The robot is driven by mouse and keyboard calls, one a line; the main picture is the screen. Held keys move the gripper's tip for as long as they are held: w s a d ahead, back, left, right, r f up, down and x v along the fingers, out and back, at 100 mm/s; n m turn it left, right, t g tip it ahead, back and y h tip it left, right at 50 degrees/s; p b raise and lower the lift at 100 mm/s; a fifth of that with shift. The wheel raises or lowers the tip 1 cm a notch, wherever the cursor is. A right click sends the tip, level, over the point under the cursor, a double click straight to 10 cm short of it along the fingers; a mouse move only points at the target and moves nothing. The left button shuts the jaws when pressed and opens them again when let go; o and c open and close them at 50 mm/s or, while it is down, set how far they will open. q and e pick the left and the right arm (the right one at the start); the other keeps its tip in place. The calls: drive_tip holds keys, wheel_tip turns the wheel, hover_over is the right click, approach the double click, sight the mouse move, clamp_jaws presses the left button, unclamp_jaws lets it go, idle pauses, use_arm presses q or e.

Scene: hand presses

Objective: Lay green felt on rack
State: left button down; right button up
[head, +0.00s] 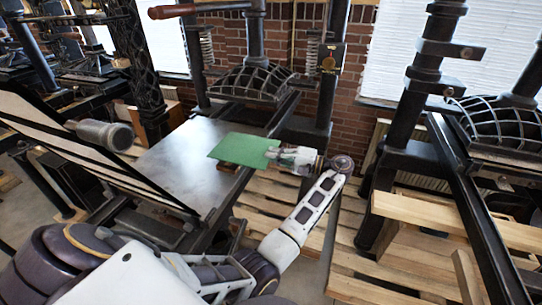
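The green felt (240,148) is a flat, roughly rectangular sheet near the middle of the head view. It is held roughly level over the right edge of a grey metal press bed (180,160). My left gripper (276,153) points left and is shut on the felt's right edge. The far side of the felt hangs free of the gripper, over the bed. I cannot tell whether its underside touches anything. No rack can be made out with certainty. My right gripper is not in view.
A slanted dark frame with pale panels (100,160) rises at the left, with a grey cylinder (104,134) beside it. A hand press with a ribbed top (250,82) stands behind the felt. Wooden pallets (385,265) cover the floor at right, near another press (505,125).

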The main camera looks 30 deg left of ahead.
use_arm(q)
drive_tip(key=shift+w+d+r, duration=0.1)
drive_tip(key=shift+d+r, duration=0.1)
drive_tip(key=shift+d, duration=0.25)
drive_tip(key=shift+w+d+r, duration=0.1)
drive_tip(key=shift+d+r, duration=0.1)
drive_tip(key=shift+d, duration=0.25)
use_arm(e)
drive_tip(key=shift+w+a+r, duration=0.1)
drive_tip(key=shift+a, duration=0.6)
